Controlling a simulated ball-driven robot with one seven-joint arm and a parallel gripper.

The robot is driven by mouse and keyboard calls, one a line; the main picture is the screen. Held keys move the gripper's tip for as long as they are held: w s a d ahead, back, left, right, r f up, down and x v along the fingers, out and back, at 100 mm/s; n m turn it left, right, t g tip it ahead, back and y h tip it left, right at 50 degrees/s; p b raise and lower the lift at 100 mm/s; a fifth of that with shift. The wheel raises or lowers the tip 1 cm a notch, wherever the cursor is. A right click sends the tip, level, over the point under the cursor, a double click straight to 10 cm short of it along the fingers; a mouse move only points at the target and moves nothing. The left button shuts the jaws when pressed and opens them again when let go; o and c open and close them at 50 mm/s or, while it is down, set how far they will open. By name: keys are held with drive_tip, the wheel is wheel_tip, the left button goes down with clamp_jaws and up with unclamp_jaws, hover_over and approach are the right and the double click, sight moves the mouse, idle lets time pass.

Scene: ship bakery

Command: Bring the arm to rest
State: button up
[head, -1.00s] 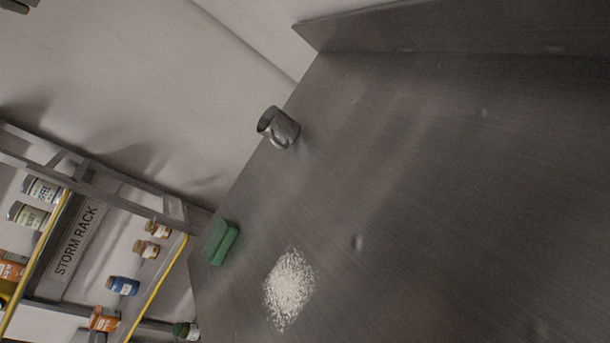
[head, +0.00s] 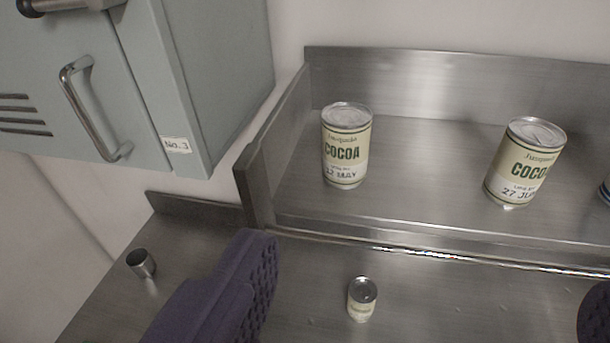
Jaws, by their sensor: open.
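My gripper (head: 428,285) is open in the head view. Its purple, textured left finger rises at the bottom centre-left, and only a part of the other finger shows at the right edge. Nothing is held between the fingers. A small pale can (head: 361,300) with a metal lid stands upright on the steel counter (head: 450,310), seen in the gap between the fingers and apart from both. The rest of the gripper is out of the picture.
A raised steel shelf (head: 430,150) with a front rail holds a cocoa can (head: 346,146) and another cocoa can (head: 525,163). A grey-green cabinet (head: 215,80) with a handle hangs at upper left.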

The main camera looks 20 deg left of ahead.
drive_tip(key=shift+s+r, duration=0.25)
drive_tip(key=shift+r, duration=0.2)
